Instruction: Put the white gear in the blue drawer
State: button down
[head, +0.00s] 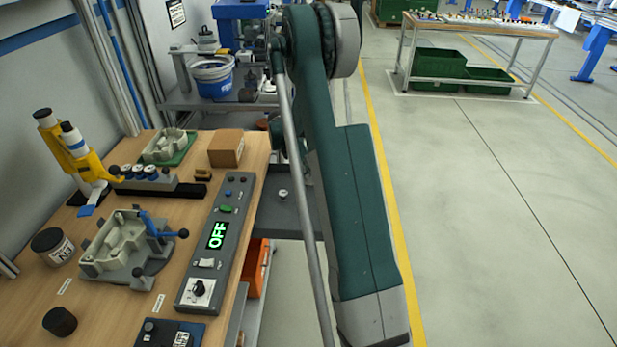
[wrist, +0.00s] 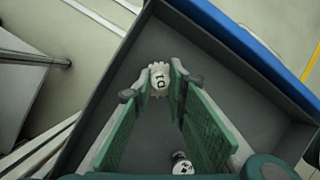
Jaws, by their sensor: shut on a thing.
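My gripper (wrist: 157,85) shows in the wrist view with its two green-padded fingers closed on a white gear (wrist: 159,80), which has a dark mark on its face. The gear is between the fingertips, over the dark grey inside of an open drawer with a blue edge (wrist: 232,40). I cannot tell whether the gear touches the drawer floor. Another small white piece with dark marks (wrist: 182,166) is lower in the wrist view, between the fingers' bases. In the head view my arm hides the gripper.
A small pale piece (head: 283,194) stands on a grey surface beside my arm.

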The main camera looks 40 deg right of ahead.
jog(key=shift+f, duration=0.35)
jog(key=shift+f, duration=0.15)
jog(key=c, duration=2.3)
grip_release()
jog(key=shift+o, duration=0.2)
jog(key=shift+r, duration=0.25)
jog(key=p+v, duration=0.2)
jog(key=v, duration=1)
jog(key=shift+p, duration=0.35)
